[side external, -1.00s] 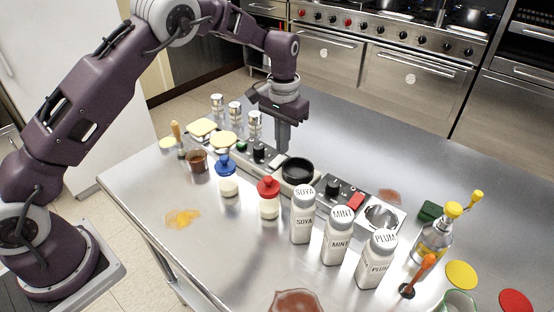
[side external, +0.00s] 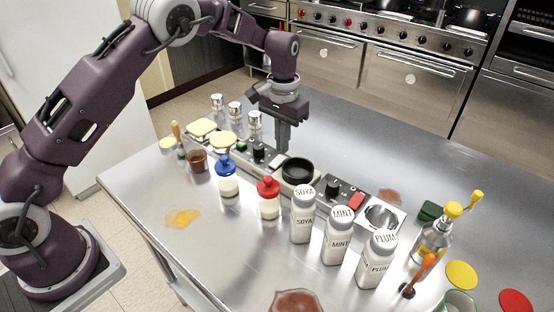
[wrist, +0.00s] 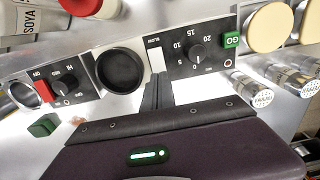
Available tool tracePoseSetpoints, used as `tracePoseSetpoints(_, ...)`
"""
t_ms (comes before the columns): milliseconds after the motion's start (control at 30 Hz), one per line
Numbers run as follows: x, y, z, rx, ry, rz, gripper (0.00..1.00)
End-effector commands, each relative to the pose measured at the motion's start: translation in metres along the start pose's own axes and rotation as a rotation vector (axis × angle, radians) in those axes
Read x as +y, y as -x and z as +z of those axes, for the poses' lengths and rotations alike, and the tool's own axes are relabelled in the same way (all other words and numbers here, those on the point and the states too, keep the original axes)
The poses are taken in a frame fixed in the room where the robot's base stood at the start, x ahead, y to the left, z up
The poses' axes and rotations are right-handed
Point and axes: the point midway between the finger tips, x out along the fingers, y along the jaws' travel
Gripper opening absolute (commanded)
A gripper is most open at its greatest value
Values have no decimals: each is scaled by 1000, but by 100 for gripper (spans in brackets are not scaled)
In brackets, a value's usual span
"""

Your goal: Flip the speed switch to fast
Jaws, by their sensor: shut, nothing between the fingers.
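The speed switch (wrist: 156,60) is a white rocker on a dark control panel (wrist: 181,48). The word SLOW is printed at its upper end in the wrist view; the label at its other end is hidden by my fingers. The switch also shows as a small white patch in the side view (side external: 275,161). My gripper (wrist: 158,82) is shut and empty, with its fingertips at the lower end of the switch in the wrist view. I cannot tell whether they touch it. In the side view my gripper (side external: 283,150) points straight down over the panel.
Beside the switch are a black round bowl (wrist: 121,70), a numbered dial (wrist: 197,53) and a green GO button (wrist: 232,40). Another panel holds a red switch (wrist: 43,91). Metal shakers (side external: 235,112) stand behind, and labelled bottles (side external: 303,215) in front. The steel counter's front left is mostly clear.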

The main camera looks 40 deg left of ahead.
Motion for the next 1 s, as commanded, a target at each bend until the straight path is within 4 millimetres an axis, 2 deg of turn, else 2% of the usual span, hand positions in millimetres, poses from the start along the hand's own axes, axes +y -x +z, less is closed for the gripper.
tracePoseSetpoints(1000,0,-11,0,0,0,0,0)
